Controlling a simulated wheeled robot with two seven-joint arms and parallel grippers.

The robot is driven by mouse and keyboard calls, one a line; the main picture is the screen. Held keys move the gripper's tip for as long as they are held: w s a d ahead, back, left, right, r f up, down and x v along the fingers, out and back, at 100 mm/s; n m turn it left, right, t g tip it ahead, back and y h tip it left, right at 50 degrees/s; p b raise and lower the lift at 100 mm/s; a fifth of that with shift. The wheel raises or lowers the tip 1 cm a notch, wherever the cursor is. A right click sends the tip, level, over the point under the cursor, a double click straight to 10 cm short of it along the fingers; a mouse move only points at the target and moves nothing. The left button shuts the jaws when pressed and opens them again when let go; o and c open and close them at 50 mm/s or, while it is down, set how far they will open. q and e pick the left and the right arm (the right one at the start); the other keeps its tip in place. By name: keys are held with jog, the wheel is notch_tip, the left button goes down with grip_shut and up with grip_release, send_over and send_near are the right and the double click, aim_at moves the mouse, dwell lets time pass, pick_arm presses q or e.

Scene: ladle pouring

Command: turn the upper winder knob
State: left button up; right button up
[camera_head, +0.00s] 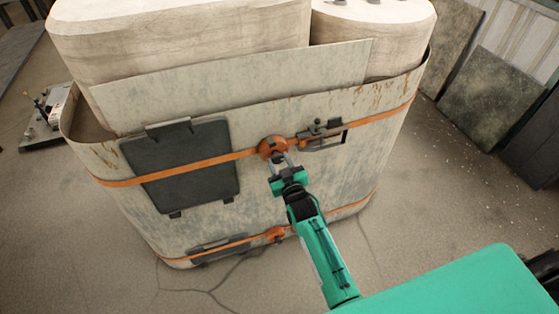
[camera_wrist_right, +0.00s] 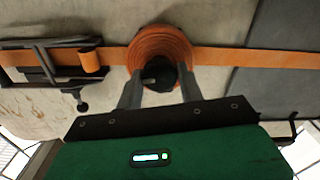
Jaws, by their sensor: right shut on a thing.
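The upper winder (camera_head: 271,147) is an orange spool on the upper orange strap (camera_head: 225,158), on the front of a large pale casing. In the right wrist view the winder (camera_wrist_right: 160,40) shows as a wound orange coil. Its dark knob (camera_wrist_right: 160,72) sits at the coil's lower middle. My right gripper (camera_head: 283,160) reaches up to the winder from below right. In the right wrist view its two grey fingers stand on either side of the knob, and the gripper is shut on it. The exact contact is partly hidden. My left gripper is not in view.
A dark metal bracket (camera_head: 322,133) sits on the strap just right of the winder. A dark panel (camera_head: 188,170) hangs at its left. A lower winder (camera_head: 276,234) sits on the lower strap. The floor (camera_head: 440,190) to the right is mostly clear.

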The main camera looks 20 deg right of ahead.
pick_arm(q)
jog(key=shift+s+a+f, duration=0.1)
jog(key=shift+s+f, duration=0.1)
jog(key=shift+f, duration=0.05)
pick_arm(e)
jog(key=shift+f+m, duration=0.1)
jog(key=shift+m, duration=0.2)
jog(key=o, duration=1)
jog(key=shift+s, duration=0.1)
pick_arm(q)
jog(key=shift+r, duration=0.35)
pick_arm(e)
jog(key=s, duration=1.3)
jog(key=shift+s+d, duration=0.25)
jog(key=shift+s, duration=0.05)
